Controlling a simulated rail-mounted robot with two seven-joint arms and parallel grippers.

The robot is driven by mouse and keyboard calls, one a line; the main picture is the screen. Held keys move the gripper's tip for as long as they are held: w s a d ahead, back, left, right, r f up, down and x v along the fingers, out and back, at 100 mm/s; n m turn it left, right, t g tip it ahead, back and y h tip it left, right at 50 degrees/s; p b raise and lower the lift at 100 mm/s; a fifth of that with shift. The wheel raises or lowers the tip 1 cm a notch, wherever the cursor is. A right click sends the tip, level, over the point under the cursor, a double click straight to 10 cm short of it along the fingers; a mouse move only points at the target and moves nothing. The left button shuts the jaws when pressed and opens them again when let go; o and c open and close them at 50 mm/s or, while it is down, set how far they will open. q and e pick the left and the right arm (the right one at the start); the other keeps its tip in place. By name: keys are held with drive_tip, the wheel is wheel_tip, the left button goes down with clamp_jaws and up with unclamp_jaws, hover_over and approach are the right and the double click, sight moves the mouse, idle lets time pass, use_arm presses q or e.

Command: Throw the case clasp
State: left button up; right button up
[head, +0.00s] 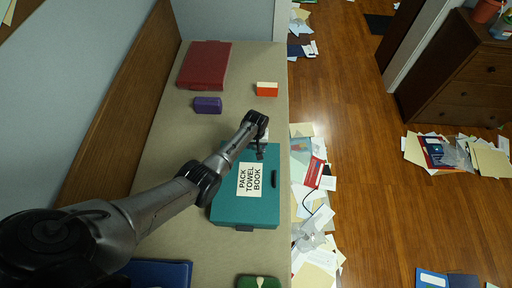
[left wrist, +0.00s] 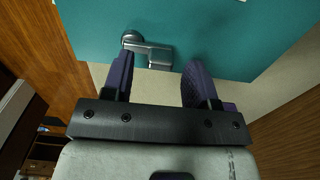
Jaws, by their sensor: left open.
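The teal case (head: 230,212) lies shut on the narrow bench, with a white label reading "PACK TOWEL BOOK" on top. My left gripper (head: 260,153) is over the case's far edge in the head view. In the left wrist view the case (left wrist: 230,35) fills the top. Its grey metal clasp (left wrist: 150,46) has a round pivot at the left and an arm running right to a small block. My left gripper (left wrist: 157,72) is open, its dark purple fingers pointing at the clasp, with nothing held between them. I cannot tell whether they touch it. My right gripper is not in view.
On the bench (head: 160,160) are a dark red case (head: 204,66), a purple block (head: 208,105), an orange-and-white block (head: 266,89), a blue item (head: 160,273) and a green item (head: 258,282). A wooden panel borders the left. Papers (head: 315,275) litter the floor at the right.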

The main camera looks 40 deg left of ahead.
use_arm(q)
drive_tip(key=shift+f, duration=0.55)
drive_tip(key=c, duration=0.9)
